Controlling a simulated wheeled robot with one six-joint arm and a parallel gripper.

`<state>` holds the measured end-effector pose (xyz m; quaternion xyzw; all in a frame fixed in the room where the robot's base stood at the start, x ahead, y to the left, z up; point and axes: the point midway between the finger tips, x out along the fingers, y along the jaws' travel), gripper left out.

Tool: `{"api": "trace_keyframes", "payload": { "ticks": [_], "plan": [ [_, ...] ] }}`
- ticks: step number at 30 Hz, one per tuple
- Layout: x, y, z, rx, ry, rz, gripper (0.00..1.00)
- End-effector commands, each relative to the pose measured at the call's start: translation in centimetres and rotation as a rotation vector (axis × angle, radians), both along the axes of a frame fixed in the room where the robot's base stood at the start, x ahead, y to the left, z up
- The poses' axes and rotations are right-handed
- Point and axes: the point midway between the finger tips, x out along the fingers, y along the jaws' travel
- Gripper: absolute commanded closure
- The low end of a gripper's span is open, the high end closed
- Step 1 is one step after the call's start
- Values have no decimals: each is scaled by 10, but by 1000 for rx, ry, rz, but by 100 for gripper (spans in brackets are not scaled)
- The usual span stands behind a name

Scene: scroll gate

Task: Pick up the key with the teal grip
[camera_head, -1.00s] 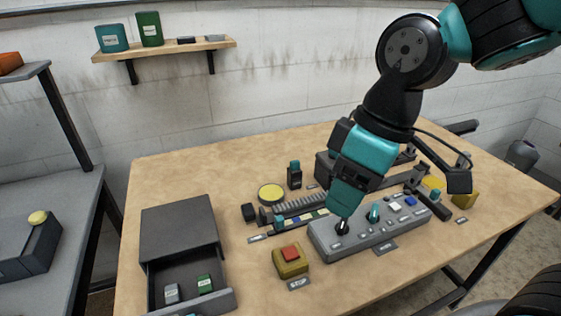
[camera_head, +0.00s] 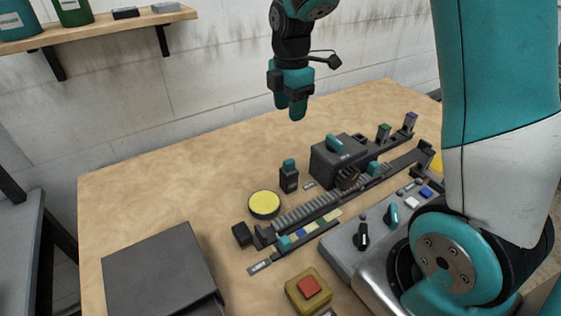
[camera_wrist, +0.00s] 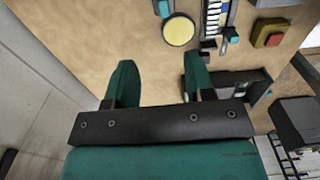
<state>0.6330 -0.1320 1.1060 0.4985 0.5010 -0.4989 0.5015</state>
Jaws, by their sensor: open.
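The key with the teal grip (camera_head: 289,164) stands upright in a small black holder (camera_head: 289,181) on the table, just behind and right of a yellow disc (camera_head: 263,205). What looks like its teal top (camera_wrist: 163,8) shows at the upper edge of the wrist view. My gripper (camera_head: 292,112) hangs in the air beyond the key, pointing down, apart from it. In the wrist view its two teal fingers (camera_wrist: 160,85) are spread, with bare tabletop between them.
A dark box with a teal handle (camera_head: 334,143), a ribbed rail (camera_head: 305,210) and a control panel (camera_head: 350,243) lie right of the key. Green (camera_head: 383,132) and purple (camera_head: 410,122) topped pieces stand farther back. A red button (camera_head: 309,287) is in front. The table's back left is clear.

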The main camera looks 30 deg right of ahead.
Motion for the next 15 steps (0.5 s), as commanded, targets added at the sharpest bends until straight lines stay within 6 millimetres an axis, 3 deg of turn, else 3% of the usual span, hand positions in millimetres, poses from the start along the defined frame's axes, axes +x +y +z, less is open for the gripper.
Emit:
{"api": "trace_keyframes", "payload": {
  "ticks": [9,15],
  "plan": [
    [-3,-4,-71,1,7,-8,51],
    [-3,-5,-100,1,3,-10,51]
  ]
}}
